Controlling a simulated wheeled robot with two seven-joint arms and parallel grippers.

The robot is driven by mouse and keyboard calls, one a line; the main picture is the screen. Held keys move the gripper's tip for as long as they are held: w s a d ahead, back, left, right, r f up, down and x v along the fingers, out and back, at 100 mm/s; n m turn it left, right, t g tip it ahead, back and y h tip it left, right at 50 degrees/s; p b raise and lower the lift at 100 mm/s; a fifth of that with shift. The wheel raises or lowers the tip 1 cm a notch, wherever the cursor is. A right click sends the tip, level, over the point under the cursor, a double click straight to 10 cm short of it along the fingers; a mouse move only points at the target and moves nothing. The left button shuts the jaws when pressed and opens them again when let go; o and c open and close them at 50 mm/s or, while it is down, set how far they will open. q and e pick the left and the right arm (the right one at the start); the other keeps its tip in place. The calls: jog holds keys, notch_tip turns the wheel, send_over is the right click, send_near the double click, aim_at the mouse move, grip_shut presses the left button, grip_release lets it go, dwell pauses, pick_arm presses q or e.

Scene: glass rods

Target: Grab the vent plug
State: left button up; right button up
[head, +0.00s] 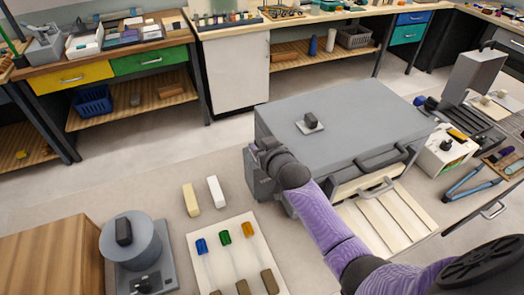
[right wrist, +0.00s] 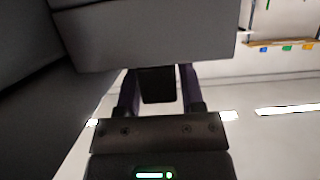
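A small dark knob on a pale square plate (head: 311,122) sits on top of the grey kiln-like box (head: 355,115); it looks like a vent plug. My right gripper (head: 262,152) is at the left front corner of that box, apart from this knob. In the right wrist view, a dark block (right wrist: 158,86) lies between the two fingers, below a larger grey block (right wrist: 145,38). I cannot tell if the fingers press on the dark block, or if it is the vent plug. My left gripper is not in view.
A white tray (head: 200,240) holds rods with blue, green and orange ends. Two pale blocks (head: 191,200) lie beside it. A grey cylinder (head: 135,250) with a dark knob stands at lower left. Slatted pale boards (head: 385,222) lie before the grey box. Its top is otherwise clear.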

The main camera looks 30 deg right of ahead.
grip_shut()
